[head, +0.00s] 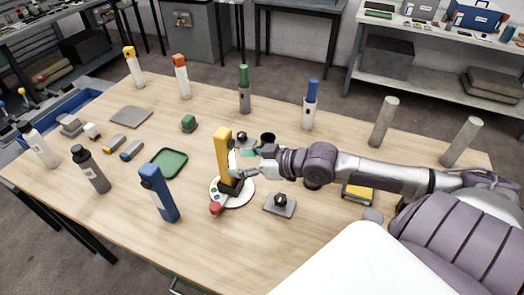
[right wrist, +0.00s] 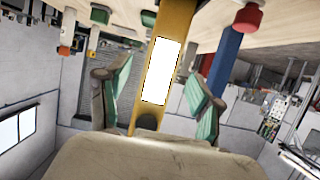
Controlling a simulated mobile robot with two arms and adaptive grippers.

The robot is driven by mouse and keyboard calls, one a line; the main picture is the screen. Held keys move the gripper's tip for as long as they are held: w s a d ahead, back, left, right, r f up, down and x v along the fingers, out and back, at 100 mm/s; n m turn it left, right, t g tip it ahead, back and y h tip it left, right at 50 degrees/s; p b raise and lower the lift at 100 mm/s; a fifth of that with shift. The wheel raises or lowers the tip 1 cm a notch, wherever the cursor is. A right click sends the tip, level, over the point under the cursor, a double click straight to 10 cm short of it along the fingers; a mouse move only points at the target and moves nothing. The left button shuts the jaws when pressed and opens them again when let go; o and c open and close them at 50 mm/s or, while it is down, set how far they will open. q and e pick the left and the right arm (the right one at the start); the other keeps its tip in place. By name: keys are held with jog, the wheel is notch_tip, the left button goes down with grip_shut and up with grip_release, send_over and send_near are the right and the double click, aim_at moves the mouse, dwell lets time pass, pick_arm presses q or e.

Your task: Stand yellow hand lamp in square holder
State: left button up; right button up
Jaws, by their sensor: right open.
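The yellow hand lamp (head: 222,150) stands upright near the table's middle, at a round white plate (head: 245,196). My right gripper (head: 241,165) reaches it from the right. In the right wrist view the lamp (right wrist: 172,25), with its white panel, runs between the two green-padded fingers of the right gripper (right wrist: 160,97). The fingers are open, with gaps on both sides of the lamp. I cannot make out a square holder for certain; the lamp's foot is partly hidden by coloured knobs and the gripper. My left gripper is not in view.
A blue lamp-like block (head: 158,194) and a green tray (head: 169,163) stand to the left. A grey plate with a black knob (head: 280,204) lies just right of the white plate. Several bottles and two grey cylinders (head: 384,122) stand farther back.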

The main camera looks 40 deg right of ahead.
jog(key=p+v, duration=0.2)
jog(key=v, duration=0.5)
dwell(1.5)
